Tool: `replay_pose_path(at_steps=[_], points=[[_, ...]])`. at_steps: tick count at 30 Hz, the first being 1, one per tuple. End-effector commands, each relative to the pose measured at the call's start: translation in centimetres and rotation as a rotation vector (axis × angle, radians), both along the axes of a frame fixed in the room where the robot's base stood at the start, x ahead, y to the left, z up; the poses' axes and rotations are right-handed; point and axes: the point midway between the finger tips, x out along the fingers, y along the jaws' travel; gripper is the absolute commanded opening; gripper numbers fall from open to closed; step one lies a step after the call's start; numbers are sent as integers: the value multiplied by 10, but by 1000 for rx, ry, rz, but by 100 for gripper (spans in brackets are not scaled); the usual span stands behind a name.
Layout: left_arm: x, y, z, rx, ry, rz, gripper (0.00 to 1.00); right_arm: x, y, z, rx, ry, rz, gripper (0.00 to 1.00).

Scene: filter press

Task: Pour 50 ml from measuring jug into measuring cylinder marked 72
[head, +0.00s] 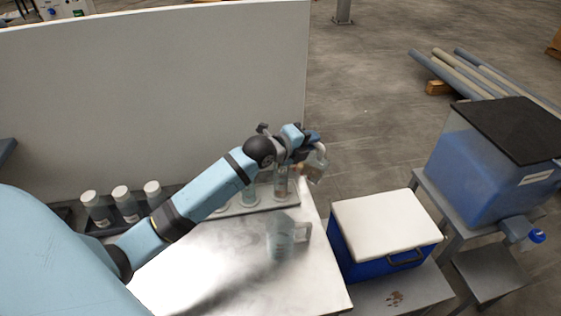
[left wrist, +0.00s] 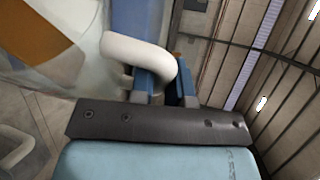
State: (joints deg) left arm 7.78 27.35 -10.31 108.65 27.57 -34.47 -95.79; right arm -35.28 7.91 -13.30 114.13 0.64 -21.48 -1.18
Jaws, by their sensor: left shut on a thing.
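My left gripper (head: 307,143) is shut on the handle of a measuring jug (head: 316,168). The jug is tilted and holds brownish-orange liquid. In the left wrist view the pale handle passes between the blue fingers (left wrist: 165,82), and the jug (left wrist: 60,50) with orange liquid fills the upper left. Clear measuring cylinders stand in a row at the back of the table, one (head: 281,184) just below and left of the held jug, another (head: 248,193) further left. My arm partly hides the row. I cannot read the number 72 on any cylinder, nor see a stream of liquid.
A second clear jug (head: 281,238) stands on the metal table (head: 220,270). White-capped bottles (head: 122,200) stand at the left. A pale panel (head: 150,95) rises behind. A blue cool box (head: 385,235) and a blue tank (head: 490,165) are at the right.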

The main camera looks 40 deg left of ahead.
Motion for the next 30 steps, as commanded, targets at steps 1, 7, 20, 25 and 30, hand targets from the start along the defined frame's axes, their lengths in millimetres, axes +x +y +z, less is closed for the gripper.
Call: replay_pose_path(at_steps=[1,7,20,25,30], points=[[0,-10,-2,35,2,-1,0,0,0,2,1,-2,0,43],[1,-22,-12,153,8,1,0,0,-1,4,-2,-3,-2,43],[3,-40,-29,349,20,-2,0,0,-4,22,-6,-5,-7,43],[4,-52,-35,516,29,-1,0,-1,-7,42,-12,-3,-12,43],[5,-61,-62,635,36,0,0,-2,-8,38,-10,-6,-18,43]])
